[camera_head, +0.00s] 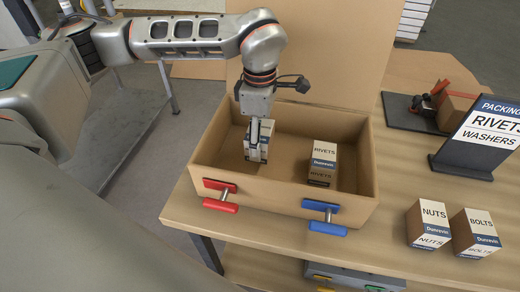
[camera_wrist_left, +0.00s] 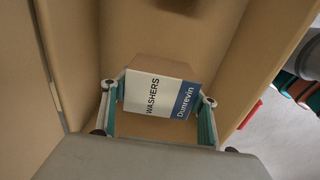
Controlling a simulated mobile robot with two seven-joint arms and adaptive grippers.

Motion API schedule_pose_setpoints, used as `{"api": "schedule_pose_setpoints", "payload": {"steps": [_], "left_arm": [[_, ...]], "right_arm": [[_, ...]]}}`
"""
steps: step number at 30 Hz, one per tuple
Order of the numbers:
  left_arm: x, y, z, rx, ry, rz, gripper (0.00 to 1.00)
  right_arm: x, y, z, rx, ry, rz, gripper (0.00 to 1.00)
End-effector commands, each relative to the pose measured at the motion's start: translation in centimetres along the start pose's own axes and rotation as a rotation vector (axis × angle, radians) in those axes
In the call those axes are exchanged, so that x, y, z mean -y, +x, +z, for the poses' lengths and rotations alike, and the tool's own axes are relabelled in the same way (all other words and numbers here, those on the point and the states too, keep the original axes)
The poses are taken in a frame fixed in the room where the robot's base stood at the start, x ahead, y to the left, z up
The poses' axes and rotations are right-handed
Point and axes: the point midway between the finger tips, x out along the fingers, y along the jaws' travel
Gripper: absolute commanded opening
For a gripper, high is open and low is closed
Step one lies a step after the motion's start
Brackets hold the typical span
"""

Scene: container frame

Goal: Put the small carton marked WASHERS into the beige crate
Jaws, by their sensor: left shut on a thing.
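The beige crate (camera_head: 280,204) stands on the wooden table with its lid raised at the back. My left gripper (camera_head: 262,145) reaches down into the left part of the crate and is shut on the WASHERS carton (camera_head: 256,154). The left wrist view shows the carton (camera_wrist_left: 160,94) between the two fingers (camera_wrist_left: 160,105), its WASHERS and Dunrevin label facing the camera. The carton is inside the crate walls; I cannot tell whether it touches the floor. My right gripper is not in view.
A RIVETS carton (camera_head: 322,163) stands in the crate's right part. The crate front has a red latch (camera_head: 220,205) and a blue latch (camera_head: 325,228). NUETRAL table space lies right, with NUTS (camera_head: 428,224) and BOLTS (camera_head: 475,234) cartons and a dark sign (camera_head: 482,140) reading PACKING, RIVETS, WASHERS.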

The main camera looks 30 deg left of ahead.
Motion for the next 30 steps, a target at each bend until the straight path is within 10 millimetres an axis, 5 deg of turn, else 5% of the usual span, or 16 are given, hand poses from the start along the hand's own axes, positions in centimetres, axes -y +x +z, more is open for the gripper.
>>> {"api": "schedule_pose_setpoints", "payload": {"steps": [12, 24, 25, 26, 30], "left_arm": [[0.1, 4.3, 0.0, 0.0, 0.0, -0.002, 0.28], [0.0, 4.8, 0.0, 0.0, 0.0, 0.0, 0.28], [0.0, 4.8, 0.0, 0.0, 0.0, 0.0, 0.66], [0.0, 4.8, 0.0, 0.0, 0.0, 0.0, 0.74], [0.0, 4.7, 0.0, 0.0, 0.0, 0.0, 0.75]], "right_arm": [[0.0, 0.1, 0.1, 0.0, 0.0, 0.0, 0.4], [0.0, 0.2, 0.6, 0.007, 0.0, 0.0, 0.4], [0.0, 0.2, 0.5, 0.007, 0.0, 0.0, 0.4], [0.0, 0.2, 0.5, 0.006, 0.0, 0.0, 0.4], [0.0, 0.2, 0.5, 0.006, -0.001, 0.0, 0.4]]}}
